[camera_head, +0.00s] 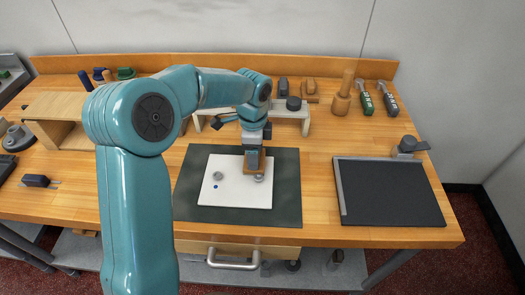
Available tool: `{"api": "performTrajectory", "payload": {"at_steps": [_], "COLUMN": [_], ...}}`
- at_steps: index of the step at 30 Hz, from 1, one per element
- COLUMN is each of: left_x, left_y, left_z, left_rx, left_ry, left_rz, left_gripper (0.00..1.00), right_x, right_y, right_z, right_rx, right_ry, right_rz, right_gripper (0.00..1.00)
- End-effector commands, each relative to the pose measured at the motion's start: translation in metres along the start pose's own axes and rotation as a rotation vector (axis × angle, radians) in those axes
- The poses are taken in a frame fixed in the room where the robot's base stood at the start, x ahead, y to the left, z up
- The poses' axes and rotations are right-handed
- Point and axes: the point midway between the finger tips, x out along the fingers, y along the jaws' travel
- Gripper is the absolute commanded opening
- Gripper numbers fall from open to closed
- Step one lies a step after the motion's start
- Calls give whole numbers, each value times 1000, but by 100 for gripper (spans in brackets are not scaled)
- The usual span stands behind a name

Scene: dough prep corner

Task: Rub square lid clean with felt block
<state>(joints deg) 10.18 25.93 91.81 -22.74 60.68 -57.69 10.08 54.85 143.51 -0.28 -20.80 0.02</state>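The square lid (234,194) is a flat white plate lying on a dark green mat (287,208) near the middle of the bench. It bears a grey round spot on its left, a small blue dot below that, and another grey round spot near the block. My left gripper (252,146) points down over the lid's upper right part and is shut on the felt block (253,165), which is brown and orange. The block is at the lid's surface; I cannot tell whether it touches. My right gripper is not in view.
A dark board (391,192) with a metal edge lies to the right. A low wooden stand (288,113) is behind the mat. A wooden mallet (343,94) and green-handled tools (365,98) are at the back right. A wooden box (60,108) stands at the left.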

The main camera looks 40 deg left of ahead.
Motion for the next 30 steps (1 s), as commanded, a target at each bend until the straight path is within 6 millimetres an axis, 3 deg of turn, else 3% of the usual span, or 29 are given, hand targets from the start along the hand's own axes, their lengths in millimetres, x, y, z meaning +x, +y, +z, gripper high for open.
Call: {"api": "performTrajectory", "payload": {"at_steps": [11, 24, 30], "left_x": [0, 0, 0], "left_y": [0, 0, 0], "left_z": [-3, -42, -44], "left_rx": [1, 2, 0], "left_ry": [-1, -1, 0], "left_rz": [2, 2, 1], "left_gripper": [31, 31, 31], "right_x": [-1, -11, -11], "right_y": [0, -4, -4], "right_z": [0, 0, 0], "right_rx": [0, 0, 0], "right_ry": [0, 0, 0], "right_rz": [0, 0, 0], "right_gripper": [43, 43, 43]}}
